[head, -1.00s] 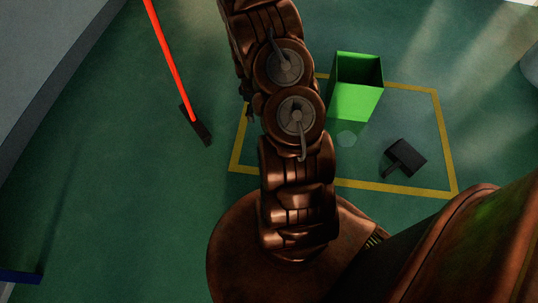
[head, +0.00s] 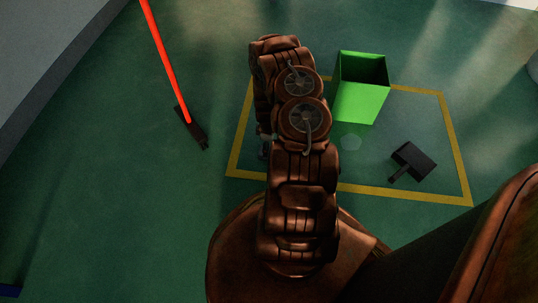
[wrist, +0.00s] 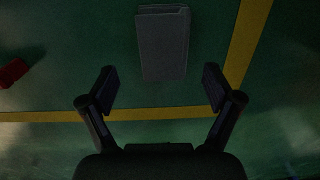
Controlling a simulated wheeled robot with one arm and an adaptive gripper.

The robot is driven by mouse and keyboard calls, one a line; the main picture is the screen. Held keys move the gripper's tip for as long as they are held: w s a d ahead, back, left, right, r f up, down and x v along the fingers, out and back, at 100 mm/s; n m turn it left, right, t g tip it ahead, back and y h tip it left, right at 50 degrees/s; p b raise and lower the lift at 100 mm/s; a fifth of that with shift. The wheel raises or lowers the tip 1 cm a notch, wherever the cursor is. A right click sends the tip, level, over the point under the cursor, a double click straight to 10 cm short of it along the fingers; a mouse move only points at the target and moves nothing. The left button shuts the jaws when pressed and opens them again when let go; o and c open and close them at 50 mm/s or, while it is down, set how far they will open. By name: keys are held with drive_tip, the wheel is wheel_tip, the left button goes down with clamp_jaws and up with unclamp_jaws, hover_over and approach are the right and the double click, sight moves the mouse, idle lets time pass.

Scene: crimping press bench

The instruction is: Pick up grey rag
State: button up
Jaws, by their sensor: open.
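The grey rag (wrist: 163,43) shows in the wrist view as a flat, folded-looking rectangle on the green floor. It lies inside the corner of the yellow floor line. My gripper (wrist: 158,76) is open in the wrist view, with its two fingers apart and nothing held between them. The rag's near edge is centred between the fingertips in that view; the height gap cannot be told. In the head view my arm covers the rag and most of the gripper.
A yellow line (head: 455,150) frames a floor area. A green open bin (head: 360,102) and a black hammer-shaped object (head: 411,161) stand inside it. A red-handled broom (head: 168,65) lies to the left. A red object (wrist: 12,72) shows at the wrist view's left edge.

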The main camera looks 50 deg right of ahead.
drive_tip(key=shift+s+f+b, duration=0.2)
drive_tip(key=shift+f+b, duration=0.75)
drive_tip(key=shift+f, duration=0.35)
drive_tip(key=shift+s+f+b, duration=0.15)
drive_tip(key=shift+f+b, duration=0.75)
drive_tip(key=shift+f, duration=0.35)
drive_tip(key=c, duration=1.1)
drive_tip(key=shift+r, duration=0.15)
